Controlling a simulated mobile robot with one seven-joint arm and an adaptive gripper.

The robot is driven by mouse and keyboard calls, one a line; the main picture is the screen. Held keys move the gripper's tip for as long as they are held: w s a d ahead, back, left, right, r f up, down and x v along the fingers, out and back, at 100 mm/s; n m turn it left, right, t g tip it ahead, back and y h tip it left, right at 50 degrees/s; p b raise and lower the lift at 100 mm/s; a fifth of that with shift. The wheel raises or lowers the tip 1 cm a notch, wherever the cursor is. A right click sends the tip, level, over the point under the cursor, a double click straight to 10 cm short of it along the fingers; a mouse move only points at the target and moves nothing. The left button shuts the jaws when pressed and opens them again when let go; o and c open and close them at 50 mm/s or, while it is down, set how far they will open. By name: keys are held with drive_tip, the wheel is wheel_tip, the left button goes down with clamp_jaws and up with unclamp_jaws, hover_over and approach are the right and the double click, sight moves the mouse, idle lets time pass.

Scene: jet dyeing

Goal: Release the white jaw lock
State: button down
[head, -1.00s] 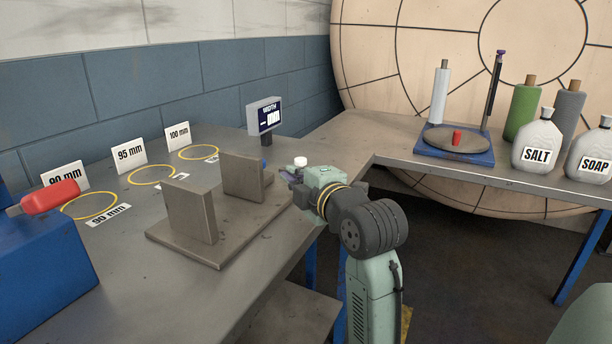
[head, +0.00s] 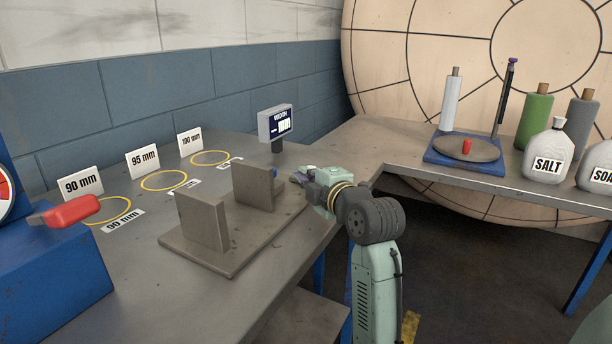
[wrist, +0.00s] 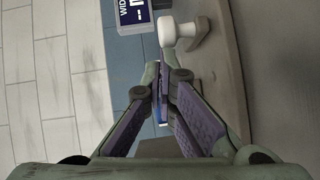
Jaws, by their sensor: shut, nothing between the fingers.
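The white jaw lock (wrist: 180,32) shows in the wrist view as a white knob just beyond my fingertips, right of the middle. In the head view only a sliver of white (head: 311,168) shows, mostly hidden by my gripper (head: 298,178). My gripper (wrist: 161,72) is shut and empty, its purple-padded fingers meeting at the tips. I cannot tell whether they touch the lock. The jaw fixture has a grey base plate (head: 232,258), a near upright jaw (head: 203,221) and a far jaw (head: 254,187).
A width display (head: 275,124) stands behind the fixture; its reading is too small to tell. Yellow rings with size cards (head: 81,185) lie along the wall. A blue unit with a red handle (head: 70,211) is at left. Bottles (head: 547,155) stand on the right bench.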

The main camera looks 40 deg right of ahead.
drive_tip(key=shift+d+n, duration=0.25)
drive_tip(key=shift+n, duration=0.05)
